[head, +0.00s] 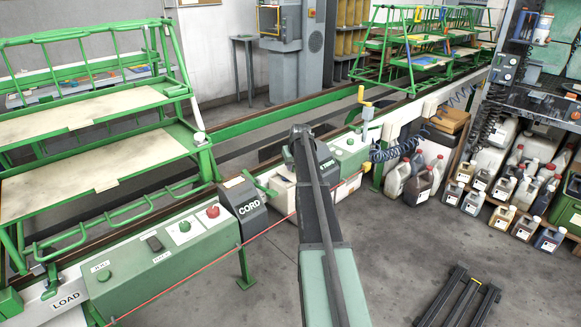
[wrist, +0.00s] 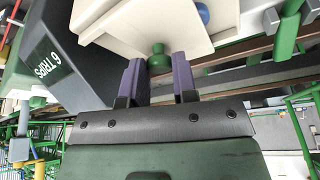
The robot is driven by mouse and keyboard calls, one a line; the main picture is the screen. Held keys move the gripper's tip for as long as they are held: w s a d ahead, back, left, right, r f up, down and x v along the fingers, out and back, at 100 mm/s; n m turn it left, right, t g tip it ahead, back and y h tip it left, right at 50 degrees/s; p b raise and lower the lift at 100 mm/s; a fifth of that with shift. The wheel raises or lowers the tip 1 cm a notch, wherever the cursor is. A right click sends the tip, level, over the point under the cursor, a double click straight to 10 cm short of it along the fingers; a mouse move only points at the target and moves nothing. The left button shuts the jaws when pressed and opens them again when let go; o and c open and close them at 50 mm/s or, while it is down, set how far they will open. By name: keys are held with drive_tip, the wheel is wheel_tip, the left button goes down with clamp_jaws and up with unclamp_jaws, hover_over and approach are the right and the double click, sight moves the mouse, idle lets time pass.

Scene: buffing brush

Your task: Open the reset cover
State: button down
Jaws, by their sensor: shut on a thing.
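In the wrist view, a cream-white boxy cover (wrist: 135,22) with a green knob (wrist: 158,58) is directly ahead of my gripper (wrist: 158,72). The two purple fingers are shut on the knob, one on either side. A round blue part (wrist: 203,14) shows beside the cover's upper right edge. No reset label is legible. In the head view, my arm reaches over the green rail and hides the fingers and knob.
A dark housing marked 6 TRIPS (wrist: 52,62) is close to my gripper's left. In the head view, the CORD housing (head: 246,207), a red button (head: 213,211) and a red cord (head: 190,273) are on the left. Bottles (head: 420,180) stand right; floor (head: 400,240) is partly clear.

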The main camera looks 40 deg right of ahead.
drive_tip(key=shift+w+d, duration=0.1)
drive_tip(key=shift+d, duration=1.15)
drive_tip(key=c, duration=0.9)
unclamp_jaws()
drive_tip(key=shift+a, duration=0.1)
drive_tip(key=p+v, duration=1)
drive_tip(key=shift+r, duration=0.4)
drive_tip(key=shift+a, duration=0.1)
